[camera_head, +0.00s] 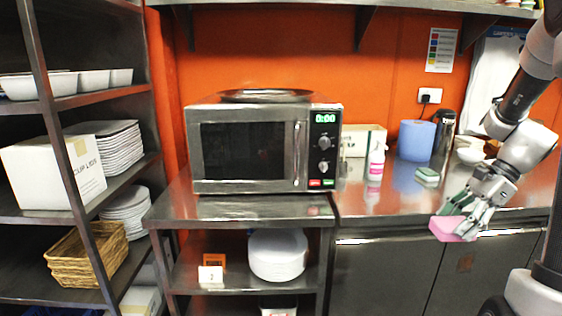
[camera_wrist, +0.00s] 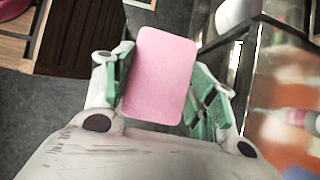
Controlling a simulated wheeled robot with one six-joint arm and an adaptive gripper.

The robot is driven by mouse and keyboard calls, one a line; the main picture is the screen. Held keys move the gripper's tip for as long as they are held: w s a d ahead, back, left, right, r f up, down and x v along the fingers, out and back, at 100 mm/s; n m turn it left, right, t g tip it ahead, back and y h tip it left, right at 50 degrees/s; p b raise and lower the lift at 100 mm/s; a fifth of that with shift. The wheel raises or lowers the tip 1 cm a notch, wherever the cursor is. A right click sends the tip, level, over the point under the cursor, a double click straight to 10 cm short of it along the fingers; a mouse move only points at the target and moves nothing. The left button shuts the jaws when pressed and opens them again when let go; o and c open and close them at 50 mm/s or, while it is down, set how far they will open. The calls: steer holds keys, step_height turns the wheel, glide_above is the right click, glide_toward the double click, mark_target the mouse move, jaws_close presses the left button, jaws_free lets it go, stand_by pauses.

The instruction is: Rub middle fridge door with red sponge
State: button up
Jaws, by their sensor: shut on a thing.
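The sponge (camera_head: 446,228), pink on its visible faces, is held in my gripper (camera_head: 462,212) at the front edge of the steel counter. In the wrist view the sponge (camera_wrist: 161,75) sits between the green-padded fingers of my gripper (camera_wrist: 160,92), which is shut on it. Grey fridge doors line the front below the counter: one door (camera_head: 385,278) at the left and another door (camera_head: 490,275) right of it, below the sponge. A brownish patch (camera_head: 466,262) shows on the right one. I cannot tell whether more doors lie beyond my arm. The sponge appears clear of the doors.
A microwave (camera_head: 250,150) stands on a steel shelf unit left of the doors. The counter (camera_head: 400,205) holds a spray bottle (camera_head: 376,162), a blue roll (camera_head: 416,140), a small green-topped sponge (camera_head: 427,174) and a dark flask (camera_head: 443,130). Grey floor (camera_wrist: 70,110) is clear below.

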steer(key=w+f+n+g+h, duration=0.1)
steer(key=w+n, duration=0.1)
steer(key=n, duration=0.1)
steer(key=w+a+f+n+g, duration=0.1)
steer(key=w+n+g, duration=0.1)
steer(key=n, duration=0.2)
steer(key=w+f+n+g+h, duration=0.1)
steer(key=w+n+g, duration=0.1)
steer(key=n, duration=0.1)
steer(key=shift+a+f+n+h, duration=0.1)
steer(key=shift+a+n+h, duration=0.05)
steer(key=shift+n+h, duration=0.15)
steer(key=w+a+f+n+g+h, duration=0.1)
steer(key=w+a+f+n+h, duration=0.1)
steer(key=a+f, duration=0.4)
steer(key=w+a+f+n+h, duration=0.2)
steer(key=w+a+f+n, duration=0.2)
steer(key=f, duration=0.4)
steer(key=shift+a+n+g, duration=0.4)
steer(key=shift+a+n, duration=0.4)
steer(key=shift+a, duration=0.35)
